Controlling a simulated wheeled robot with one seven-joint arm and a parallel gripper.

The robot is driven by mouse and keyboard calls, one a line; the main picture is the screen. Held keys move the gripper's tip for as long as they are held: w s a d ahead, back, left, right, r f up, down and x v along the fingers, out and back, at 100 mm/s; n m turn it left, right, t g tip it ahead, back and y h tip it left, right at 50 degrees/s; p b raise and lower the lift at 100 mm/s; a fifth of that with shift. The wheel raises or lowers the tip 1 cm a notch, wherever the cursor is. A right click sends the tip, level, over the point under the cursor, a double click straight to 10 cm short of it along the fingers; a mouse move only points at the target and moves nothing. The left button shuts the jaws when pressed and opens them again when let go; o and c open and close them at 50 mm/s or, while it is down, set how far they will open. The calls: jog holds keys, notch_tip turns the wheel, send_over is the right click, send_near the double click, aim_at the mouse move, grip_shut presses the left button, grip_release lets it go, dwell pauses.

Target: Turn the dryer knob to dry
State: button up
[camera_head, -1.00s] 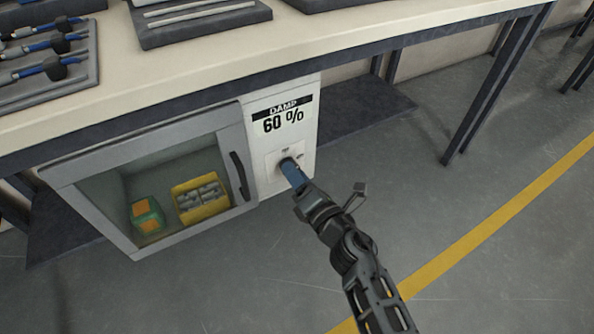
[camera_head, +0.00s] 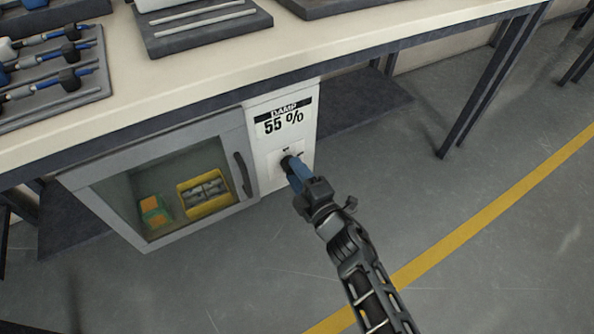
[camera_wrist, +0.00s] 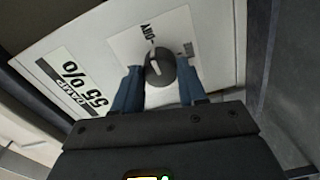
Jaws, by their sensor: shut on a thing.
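The dryer (camera_head: 283,180) is a grey and white cabinet under the bench, with a glass door and a control panel on its right. The dark round knob (camera_wrist: 160,68) sits on the panel's white plate. In the wrist view, its pale pointer mark faces roughly toward the DRY label (camera_wrist: 147,33). A second label at the plate's other side is too small to read. The display (camera_head: 283,120) reads DAMP 55 %. My gripper (camera_head: 290,165) is shut on the knob, with a blue finger on each side of it in the wrist view. In the head view the fingers mostly hide the knob.
The closed dryer door has a dark handle (camera_head: 242,175); a yellow tray (camera_head: 206,207) and a green and orange item (camera_head: 154,213) show inside. The bench top (camera_head: 190,72) overhangs the dryer. A bench leg (camera_head: 487,88) stands to the right, with open floor in front.

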jog(key=shift+f+m, duration=0.1)
jog(key=shift+m, duration=0.2)
jog(key=shift+d, duration=0.1)
jog(key=o, duration=1.1)
jog(key=shift+c, duration=0.2)
jog(key=p+v, duration=0.3)
jog(key=v, duration=0.4)
jog(key=shift+s+d, duration=0.2)
jog(key=shift+s, duration=0.15)
